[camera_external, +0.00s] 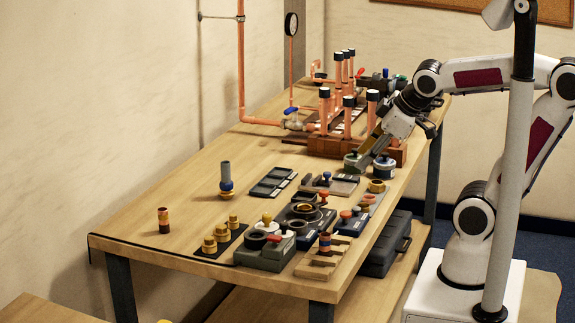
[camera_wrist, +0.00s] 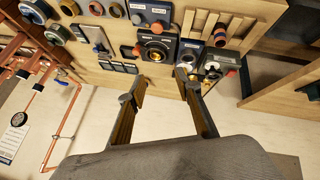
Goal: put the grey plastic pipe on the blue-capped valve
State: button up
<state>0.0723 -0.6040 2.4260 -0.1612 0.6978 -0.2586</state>
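A grey pipe (camera_external: 225,172) stands upright at the left-middle of the table in the external view. Directly beneath it is a blue-capped valve (camera_external: 227,185) with a brass-coloured lower body; the pipe appears to rest on the cap. I cannot make out either one in the wrist view. My gripper (camera_external: 366,156) is far to the right of them, angled down above the table's right side near two round jars. In the wrist view my gripper (camera_wrist: 158,86) has its two fingers wide apart, with nothing between them.
A copper pipe manifold (camera_external: 345,120) stands at the back of the table. Trays, brass fittings (camera_external: 221,234), a grey box (camera_external: 264,250) and a striped cylinder (camera_external: 163,221) occupy the front. Bare wood surrounds the valve. A dark case (camera_external: 385,248) lies on the lower shelf.

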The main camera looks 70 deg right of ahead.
jog(key=s+a+f+m+g+y, duration=0.1)
jog(key=s+a+f+m, duration=0.1)
jog(key=s+a, duration=0.3)
jog(key=shift+s+f+m+y, duration=0.4)
jog(key=shift+s+m, duration=0.2)
jog(key=shift+s, duration=0.55)
